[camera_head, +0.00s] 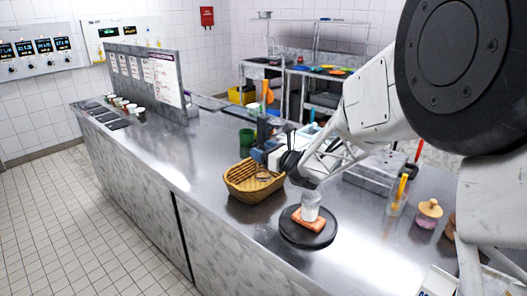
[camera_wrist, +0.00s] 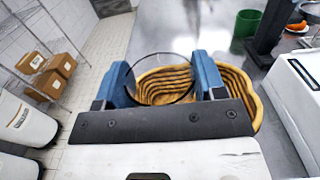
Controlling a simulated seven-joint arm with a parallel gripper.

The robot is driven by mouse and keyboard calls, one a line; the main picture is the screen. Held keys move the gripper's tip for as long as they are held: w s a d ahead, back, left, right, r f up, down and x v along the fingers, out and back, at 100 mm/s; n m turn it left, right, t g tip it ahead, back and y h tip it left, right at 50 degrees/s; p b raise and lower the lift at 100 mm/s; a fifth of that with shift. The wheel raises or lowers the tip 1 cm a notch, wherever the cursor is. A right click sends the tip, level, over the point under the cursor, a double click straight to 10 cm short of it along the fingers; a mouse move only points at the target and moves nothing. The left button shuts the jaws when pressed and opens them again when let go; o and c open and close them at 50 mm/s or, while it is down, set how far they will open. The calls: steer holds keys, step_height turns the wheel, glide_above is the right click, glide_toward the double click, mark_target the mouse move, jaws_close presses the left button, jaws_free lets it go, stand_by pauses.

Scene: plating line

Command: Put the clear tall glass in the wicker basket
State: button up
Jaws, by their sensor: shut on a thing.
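The clear tall glass (camera_wrist: 160,78) is between the two blue fingers of my gripper (camera_wrist: 164,80) in the wrist view. It is see-through, so mainly its dark round outline shows. My gripper (camera_head: 265,158) is shut on it. The wicker basket (camera_head: 239,190) is yellow-brown and stands on the steel counter, below my gripper. In the wrist view the basket (camera_wrist: 243,88) shows behind and through the glass. In the head view a faint ring shows over the basket's inside; I cannot tell whether the glass touches the basket.
A black round plate (camera_head: 292,232) with an orange block and a whitish cup (camera_head: 310,205) on it stands right of the basket. A green cup (camera_head: 246,138) stands behind the basket. A jar (camera_head: 428,214) is at the right. The counter left of the basket is clear.

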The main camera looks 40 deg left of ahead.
steer(key=shift+f, duration=0.55)
stand_by(0.4)
steer(key=o, duration=1.3)
steer(key=shift+r, duration=0.5)
steer(key=shift+d+r, duration=0.1)
steer(key=shift+d, duration=0.2)
steer(key=d, duration=1.1)
steer(key=shift+d, duration=0.2)
